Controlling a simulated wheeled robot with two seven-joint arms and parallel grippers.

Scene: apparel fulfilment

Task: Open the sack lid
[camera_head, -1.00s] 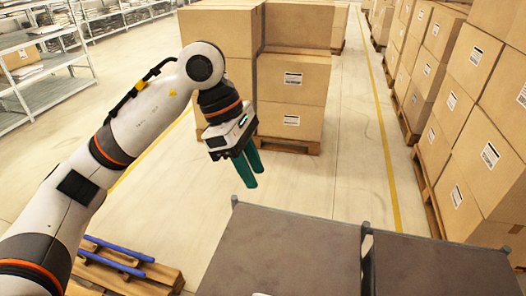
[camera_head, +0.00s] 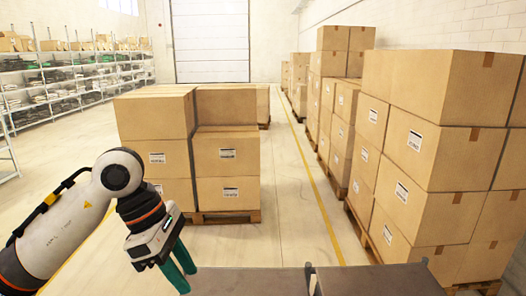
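Two flat dark grey-brown panels lie side by side along the bottom edge, a left one (camera_head: 250,282) and a right one (camera_head: 380,281), with short grey posts at their corners. They may be the tops of sacks, but I cannot tell whether either is the sack lid. Their near parts are cut off by the picture's edge. My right gripper is not in view.
A pallet of stacked cartons (camera_head: 225,155) stands ahead on the floor. More stacked cartons (camera_head: 428,150) line the right side. Shelves (camera_head: 70,85) stand at the far left. A yellow-lined aisle (camera_head: 305,190) runs clear between the stacks towards a white roller door (camera_head: 211,40).

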